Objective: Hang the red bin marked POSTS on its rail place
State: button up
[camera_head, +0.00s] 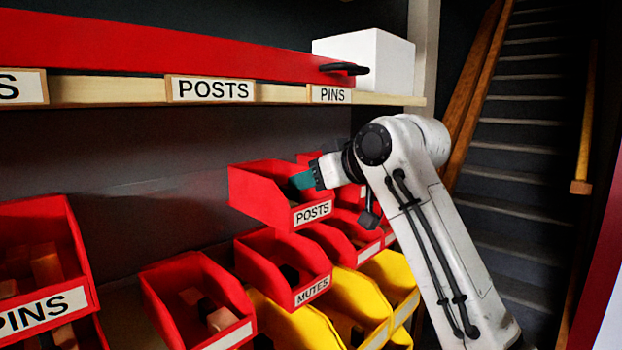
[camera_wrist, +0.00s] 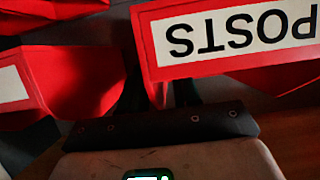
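My gripper (camera_head: 303,180) is at the bin's right side, teal fingertips at the wall. In the wrist view, the dark fingers (camera_wrist: 160,95) stand on both sides of a red wall, and the gripper appears shut on it. A POSTS sign (camera_head: 210,90) is on the wooden shelf edge. The bin's back and any rail contact are hidden.
Below are red bins marked PINS (camera_head: 45,312) and MUTES (camera_head: 285,268), another red bin (camera_head: 200,300) and several yellow bins (camera_head: 360,300). The dark back panel (camera_head: 150,200) is bare left of the POSTS bin. A white box (camera_head: 365,60) stands on the shelf.

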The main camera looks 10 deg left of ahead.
grip_shut()
dwell(0.4)
dwell(0.4)
